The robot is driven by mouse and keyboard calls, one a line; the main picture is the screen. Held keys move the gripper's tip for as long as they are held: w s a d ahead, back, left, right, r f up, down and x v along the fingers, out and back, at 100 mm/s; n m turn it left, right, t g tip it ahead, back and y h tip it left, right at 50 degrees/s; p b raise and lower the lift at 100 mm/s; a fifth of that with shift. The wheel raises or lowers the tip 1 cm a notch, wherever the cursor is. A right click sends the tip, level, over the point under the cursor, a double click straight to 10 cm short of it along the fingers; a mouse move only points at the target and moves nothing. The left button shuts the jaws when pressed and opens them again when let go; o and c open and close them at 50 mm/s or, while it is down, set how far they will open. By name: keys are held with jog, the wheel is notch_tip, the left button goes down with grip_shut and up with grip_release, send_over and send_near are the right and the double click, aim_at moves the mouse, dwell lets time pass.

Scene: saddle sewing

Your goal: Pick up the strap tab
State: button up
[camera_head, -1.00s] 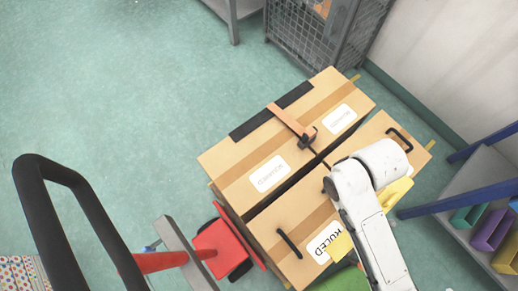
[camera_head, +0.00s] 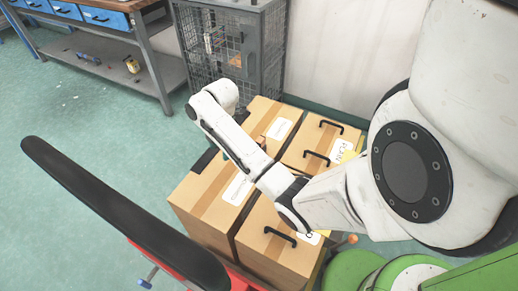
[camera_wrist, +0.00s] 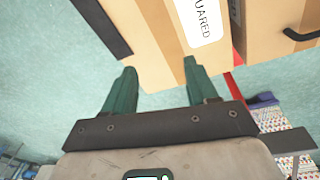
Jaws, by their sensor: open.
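The strap tab lay across the dark strip on the box in the earlier head view. Now my arm covers most of that spot, and only a small orange-brown bit (camera_head: 261,139), probably the tab, shows beside my arm. In the wrist view I cannot make out the tab. My gripper (camera_wrist: 160,66) is open, with its two green fingers apart and nothing between them. It is over the cardboard box (camera_wrist: 152,35), near the white "SQUARED" label (camera_wrist: 204,22) and the dark strip (camera_wrist: 100,25). In the head view my fingers are mostly hidden.
A second carton (camera_head: 284,248) with black handles stands close beside the first. A wire cage cabinet (camera_head: 235,62) is behind them. A workbench (camera_head: 112,48) stands at the upper left. A black curved bar (camera_head: 120,215) crosses the lower left. Open green floor lies left of the boxes.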

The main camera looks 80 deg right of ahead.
aim_at(260, 140)
jog(key=s+d+n, duration=0.1)
jog(key=s+d, duration=0.2)
jog(key=d, duration=0.1)
jog(key=s+d+n, duration=0.1)
jog(key=s+d, duration=0.3)
jog(key=d, duration=0.1)
jog(key=s+d+g+b, duration=0.1)
jog(key=s+d, duration=0.2)
jog(key=d, duration=0.2)
jog(key=shift+s+d+r+n+h, duration=0.2)
jog(key=shift+n+h, duration=0.1)
jog(key=shift+n, duration=0.1)
notch_tip(260, 140, down, 4)
jog(key=shift+r+b, duration=0.25)
jog(key=shift+b, duration=0.1)
jog(key=shift+s+a+f+b, duration=0.1)
jog(key=shift+a+f+b, duration=0.15)
jog(key=shift+f, duration=1.25)
jog(key=shift+a+f+b, duration=0.15)
jog(key=shift+f+b, duration=0.05)
jog(key=shift+f, duration=1.25)
grip_shut()
jog(key=shift+r, duration=0.1)
